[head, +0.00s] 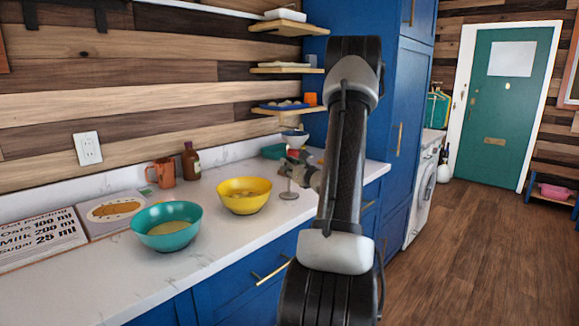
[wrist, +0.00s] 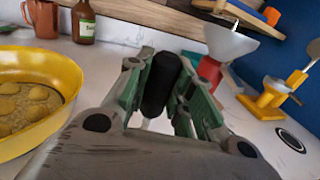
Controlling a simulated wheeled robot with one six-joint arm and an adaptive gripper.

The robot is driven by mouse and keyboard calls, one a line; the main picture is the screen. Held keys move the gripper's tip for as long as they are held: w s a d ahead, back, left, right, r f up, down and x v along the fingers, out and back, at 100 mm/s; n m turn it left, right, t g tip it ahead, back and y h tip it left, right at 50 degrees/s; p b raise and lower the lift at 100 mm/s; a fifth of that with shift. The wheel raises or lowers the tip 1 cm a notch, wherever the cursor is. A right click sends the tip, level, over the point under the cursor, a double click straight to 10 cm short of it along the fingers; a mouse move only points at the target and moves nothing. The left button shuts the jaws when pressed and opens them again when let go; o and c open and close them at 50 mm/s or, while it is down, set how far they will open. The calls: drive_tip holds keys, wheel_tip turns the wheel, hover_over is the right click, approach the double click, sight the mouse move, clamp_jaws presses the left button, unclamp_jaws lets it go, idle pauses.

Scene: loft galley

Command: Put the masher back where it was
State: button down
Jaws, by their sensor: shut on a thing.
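My gripper (wrist: 160,88) has its green fingers closed around a black upright handle (wrist: 160,85), which I take to be the masher's. A pale shaft shows just under the handle; its lower end is hidden by my gripper in the wrist view. In the head view my gripper (head: 303,172) is over the counter, right of the yellow bowl, partly hidden by my arm. A grey disc on a thin stem (head: 289,195) shows below it, likely the masher's head; I cannot tell whether it touches the counter. The yellow bowl (head: 244,196) holds round lumps in brownish food.
A teal bowl (head: 167,226) stands left on the white counter. An orange mug (head: 165,173) and brown bottle (head: 190,161) stand behind. Beyond my gripper are a red-based thing with a grey funnel (wrist: 231,42), a yellow stand (wrist: 262,101) and a black-ringed disc (wrist: 290,140). Shelves hang above.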

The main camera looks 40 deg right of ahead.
drive_tip(key=c, duration=1.3)
unclamp_jaws()
drive_tip(key=shift+o, duration=0.2)
